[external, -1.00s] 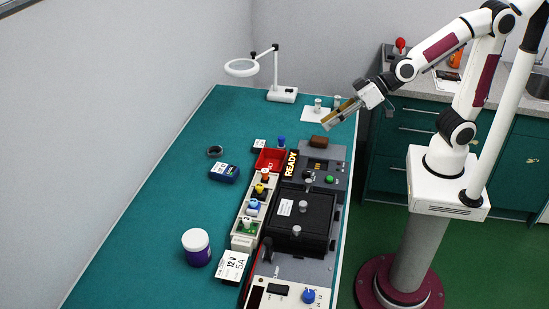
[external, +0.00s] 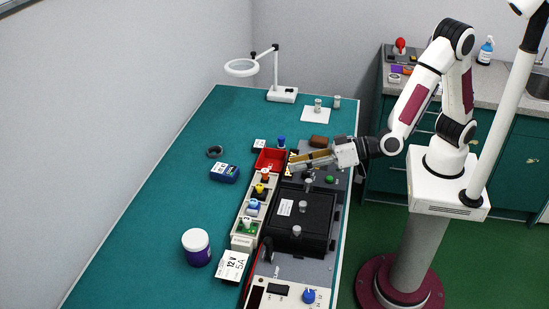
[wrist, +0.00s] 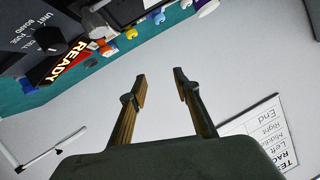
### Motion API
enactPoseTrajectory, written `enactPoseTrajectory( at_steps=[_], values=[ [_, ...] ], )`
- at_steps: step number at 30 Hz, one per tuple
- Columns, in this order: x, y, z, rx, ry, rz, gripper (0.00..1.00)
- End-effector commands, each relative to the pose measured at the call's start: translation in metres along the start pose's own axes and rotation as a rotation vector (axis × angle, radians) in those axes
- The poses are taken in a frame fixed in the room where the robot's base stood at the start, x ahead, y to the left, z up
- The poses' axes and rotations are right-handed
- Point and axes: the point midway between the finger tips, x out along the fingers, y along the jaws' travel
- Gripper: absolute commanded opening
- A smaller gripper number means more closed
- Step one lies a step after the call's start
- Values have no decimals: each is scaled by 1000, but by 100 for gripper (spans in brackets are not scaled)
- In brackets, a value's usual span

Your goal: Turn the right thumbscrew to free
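A black box-like fixture (external: 312,214) sits on the grey rack base. Several silver knobs stand on and around it, one on its top (external: 303,206), one nearer the front (external: 297,231) and one at its back edge (external: 308,181); I cannot tell which is the right thumbscrew. My gripper (external: 291,163) is over the back of the rack, beyond the black fixture, and covers part of the READY sign. In the wrist view my gripper (wrist: 160,84) is open, with nothing between its fingers. There, a grey knob (wrist: 97,23) shows at upper left, away from the fingers.
A READY sign (wrist: 66,62) and a printed sheet (wrist: 262,134) show in the wrist view. A purple jar (external: 197,248) stands front left; the table's left side is mostly clear.

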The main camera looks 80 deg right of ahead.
Motion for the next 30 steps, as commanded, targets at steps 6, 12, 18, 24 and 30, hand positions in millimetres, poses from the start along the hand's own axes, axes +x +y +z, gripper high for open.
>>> enactPoseTrajectory(
  at_steps=[6, 12, 18, 24, 30],
  values=[
    [3, -12, 30, -41, 90, 40, 31],
    [-4, -20, 54, -92, 186, 75, 31],
    [-17, -26, 76, -154, 287, 108, 31],
    [-39, -22, 97, -216, 372, 163, 31],
    [-58, 1, 107, -247, 390, 271, 31]
  ],
)
